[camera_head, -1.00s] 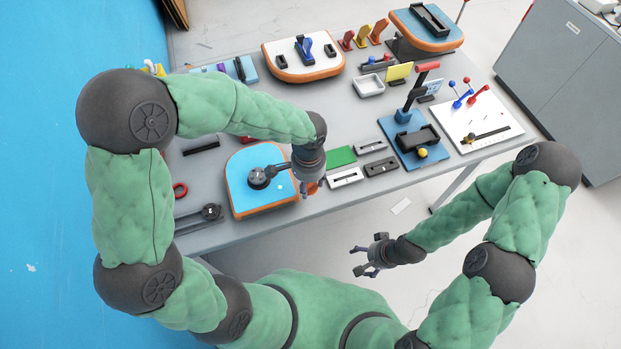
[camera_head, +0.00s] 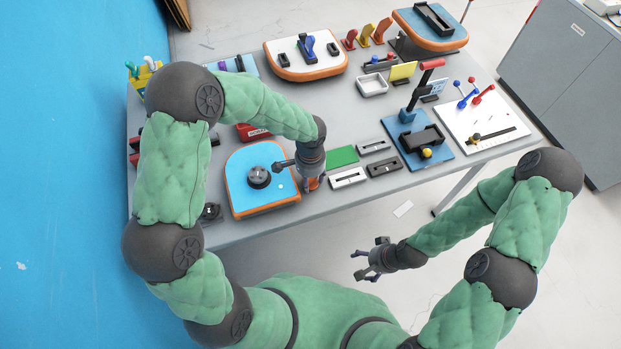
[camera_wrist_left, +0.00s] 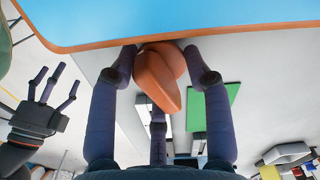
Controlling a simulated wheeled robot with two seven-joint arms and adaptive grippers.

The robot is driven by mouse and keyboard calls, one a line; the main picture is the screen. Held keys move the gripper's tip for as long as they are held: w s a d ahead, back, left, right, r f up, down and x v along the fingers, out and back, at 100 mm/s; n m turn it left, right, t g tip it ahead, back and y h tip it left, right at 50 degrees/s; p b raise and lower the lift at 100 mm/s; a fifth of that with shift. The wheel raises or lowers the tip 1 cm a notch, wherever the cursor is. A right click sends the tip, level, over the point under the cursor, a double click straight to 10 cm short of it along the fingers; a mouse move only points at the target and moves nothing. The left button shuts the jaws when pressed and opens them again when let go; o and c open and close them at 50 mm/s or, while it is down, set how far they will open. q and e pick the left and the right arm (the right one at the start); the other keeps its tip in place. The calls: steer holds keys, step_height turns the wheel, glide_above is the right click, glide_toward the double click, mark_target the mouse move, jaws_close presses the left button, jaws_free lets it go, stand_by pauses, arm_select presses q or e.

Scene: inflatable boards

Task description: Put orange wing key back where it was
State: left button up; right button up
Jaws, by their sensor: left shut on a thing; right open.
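The orange wing key (camera_wrist_left: 160,75) is between the fingers of my left gripper (camera_wrist_left: 152,62) in the left wrist view. In the head view, my left gripper (camera_head: 312,184) is shut on it just right of the blue board with the orange rim (camera_head: 240,190), and only a bit of orange shows. A black round valve (camera_head: 259,177) sits on that board, apart from the key. My right gripper (camera_head: 366,264) is open and empty in front of the table; it also shows in the left wrist view (camera_wrist_left: 45,88).
A green pad (camera_head: 342,157) and several grey and white slotted blocks, one a white block (camera_head: 348,178), lie just right of my left gripper. A blue stand with a red-topped lever (camera_head: 409,118) is further right. The table's front edge is close.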

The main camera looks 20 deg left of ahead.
arm_select(q)
steer(key=shift+f, duration=0.1)
steer(key=o, duration=1.4)
steer(key=shift+r, duration=0.3)
step_height(320, 180, up, 12)
steer(key=p, duration=0.3)
steer(key=shift+f, duration=0.15)
